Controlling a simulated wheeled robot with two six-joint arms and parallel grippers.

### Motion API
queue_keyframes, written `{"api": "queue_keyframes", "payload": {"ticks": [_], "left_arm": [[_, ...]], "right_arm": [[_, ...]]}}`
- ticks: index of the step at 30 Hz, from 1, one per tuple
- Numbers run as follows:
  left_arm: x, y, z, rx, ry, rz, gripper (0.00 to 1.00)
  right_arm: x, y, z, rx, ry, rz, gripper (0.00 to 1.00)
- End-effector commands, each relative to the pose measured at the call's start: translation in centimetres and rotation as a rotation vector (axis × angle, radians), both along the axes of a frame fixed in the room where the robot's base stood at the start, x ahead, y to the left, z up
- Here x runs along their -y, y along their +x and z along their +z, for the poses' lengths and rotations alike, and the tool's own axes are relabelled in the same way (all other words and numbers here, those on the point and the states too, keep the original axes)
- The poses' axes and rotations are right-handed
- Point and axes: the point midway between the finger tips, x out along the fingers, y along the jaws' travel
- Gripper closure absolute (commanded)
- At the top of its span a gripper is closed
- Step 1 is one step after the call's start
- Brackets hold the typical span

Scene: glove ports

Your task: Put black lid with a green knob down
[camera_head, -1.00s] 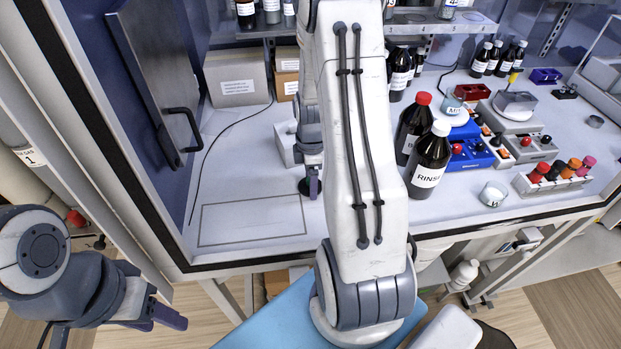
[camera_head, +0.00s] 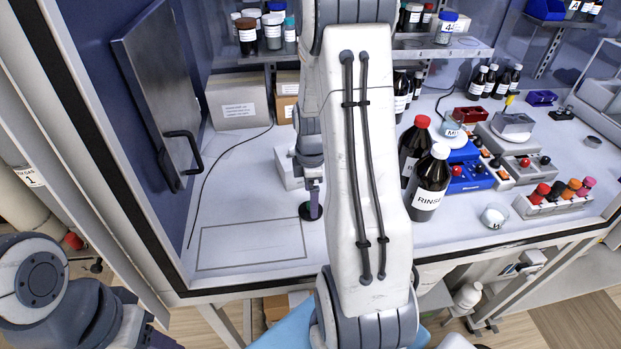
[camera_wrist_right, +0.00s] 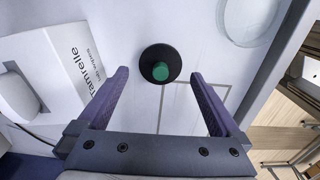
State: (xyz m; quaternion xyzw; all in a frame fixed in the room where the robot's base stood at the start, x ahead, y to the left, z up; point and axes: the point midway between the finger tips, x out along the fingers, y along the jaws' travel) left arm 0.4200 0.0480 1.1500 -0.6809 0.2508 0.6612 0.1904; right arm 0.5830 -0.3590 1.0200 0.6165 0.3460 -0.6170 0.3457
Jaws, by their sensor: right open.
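The black lid with a green knob (camera_wrist_right: 160,66) lies on the white worktop, knob towards the camera in the right wrist view. It also shows in the head view as a small dark disc (camera_head: 306,212), partly covered by my gripper. My right gripper (camera_wrist_right: 160,76) is open, with one finger on each side of the lid in that view and visible gaps between. In the head view my right gripper (camera_head: 313,200) points down over the lid. My left gripper (camera_head: 160,341) is cut off at the bottom left of the head view, away from the lid.
An outlined rectangle (camera_head: 250,245) on the worktop beside the lid is empty. A box of wipes (camera_wrist_right: 62,82) and a glass dish (camera_wrist_right: 245,20) flank the lid. Tall brown bottles (camera_head: 430,185) stand right of my arm. A cabinet door (camera_head: 155,80) is at left.

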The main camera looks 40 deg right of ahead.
Motion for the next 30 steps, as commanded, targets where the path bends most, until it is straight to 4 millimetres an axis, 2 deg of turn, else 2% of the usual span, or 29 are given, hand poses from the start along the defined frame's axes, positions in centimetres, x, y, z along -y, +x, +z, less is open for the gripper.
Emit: {"api": "queue_keyframes", "payload": {"ticks": [3,10,15,22,23,26,29,30], "left_arm": [[0.0,0.0,-0.4,0.000,0.000,0.000,0.50],[0.0,0.0,-0.6,0.000,0.000,0.000,0.50],[0.0,0.0,-0.7,0.000,0.000,0.000,0.50],[0.0,0.0,-0.7,0.000,0.000,0.000,0.50],[0.0,0.0,-0.7,0.000,0.000,0.000,0.50],[0.0,0.0,-0.7,0.000,0.000,0.000,0.50],[0.0,0.0,-0.7,0.000,0.000,0.000,0.50],[0.0,0.0,-0.7,0.000,0.000,0.000,0.50]], "right_arm": [[0.1,0.1,2.8,0.007,-0.004,0.000,0.00],[0.1,0.1,7.0,0.003,-0.002,-0.001,0.00],[0.1,0.0,8.4,0.001,-0.001,-0.001,0.00],[-0.4,0.1,8.8,0.001,0.001,-0.002,0.00],[-0.9,0.2,8.9,0.001,0.000,-0.004,0.00],[-4.4,0.6,9.6,0.009,0.004,-0.022,0.00],[-10.3,0.4,10.5,0.020,0.011,-0.063,0.00],[-12.9,-0.1,10.9,0.023,0.016,-0.084,0.00]]}}
